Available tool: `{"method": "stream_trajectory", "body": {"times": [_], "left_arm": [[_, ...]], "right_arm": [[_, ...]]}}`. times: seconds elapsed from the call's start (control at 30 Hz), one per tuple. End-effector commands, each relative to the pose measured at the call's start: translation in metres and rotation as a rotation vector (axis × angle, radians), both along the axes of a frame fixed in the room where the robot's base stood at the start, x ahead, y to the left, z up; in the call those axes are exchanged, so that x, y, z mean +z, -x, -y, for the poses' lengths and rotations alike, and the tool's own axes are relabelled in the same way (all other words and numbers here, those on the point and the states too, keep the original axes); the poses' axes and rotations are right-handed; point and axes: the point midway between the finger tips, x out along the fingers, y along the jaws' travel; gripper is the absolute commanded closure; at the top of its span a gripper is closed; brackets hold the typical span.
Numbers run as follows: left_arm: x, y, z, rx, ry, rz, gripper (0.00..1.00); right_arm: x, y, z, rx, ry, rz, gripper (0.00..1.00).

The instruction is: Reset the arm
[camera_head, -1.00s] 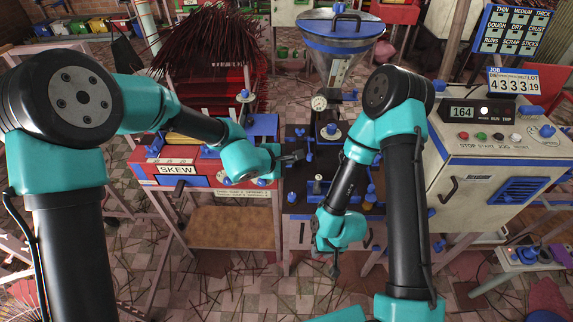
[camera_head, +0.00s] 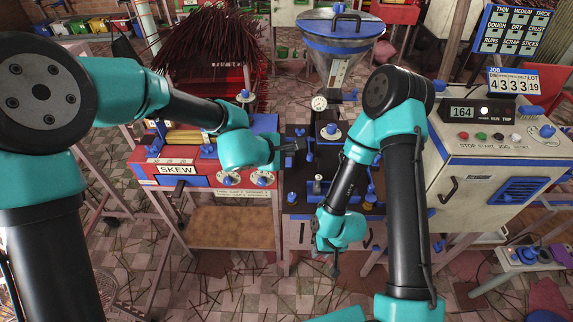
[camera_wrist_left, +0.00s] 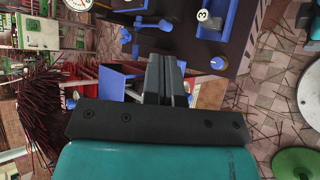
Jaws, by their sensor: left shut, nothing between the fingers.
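My left gripper (camera_head: 298,144) reaches in from the left, between the red and blue SKEW station (camera_head: 178,182) and the dark-topped bench (camera_head: 295,185). Its fingers are together and empty, and they also show shut in the left wrist view (camera_wrist_left: 166,78). My right gripper (camera_head: 336,270) hangs pointing down in front of the dark-topped bench. Its fingertips are too small to tell whether they are apart.
A steel hopper with a blue rim (camera_head: 340,45) and a gauge (camera_head: 319,103) stand behind the bench. A control cabinet (camera_head: 490,170) reading 164 is at the right. A bundle of dark red sticks (camera_head: 212,45) is at the back left. Sticks litter the tiled floor.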

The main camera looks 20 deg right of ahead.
Motion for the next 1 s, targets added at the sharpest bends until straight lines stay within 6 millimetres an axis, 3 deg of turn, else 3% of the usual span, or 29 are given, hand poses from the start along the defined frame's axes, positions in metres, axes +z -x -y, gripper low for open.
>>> {"method": "stream_trajectory", "body": {"times": [0.73, 0.87, 1.0], "left_arm": [[-0.004, 0.000, -0.003, -0.002, -0.008, -0.002, 1.00], [-0.024, 0.002, -0.019, -0.015, -0.058, -0.010, 1.00], [-0.069, 0.009, -0.060, -0.048, -0.177, -0.030, 1.00]], "right_arm": [[0.000, 0.000, 0.000, 0.000, 0.000, 0.000, 0.67], [0.000, 0.000, 0.000, 0.000, 0.000, 0.000, 0.67], [0.000, 0.000, 0.000, 0.000, 0.000, 0.000, 0.67]]}}
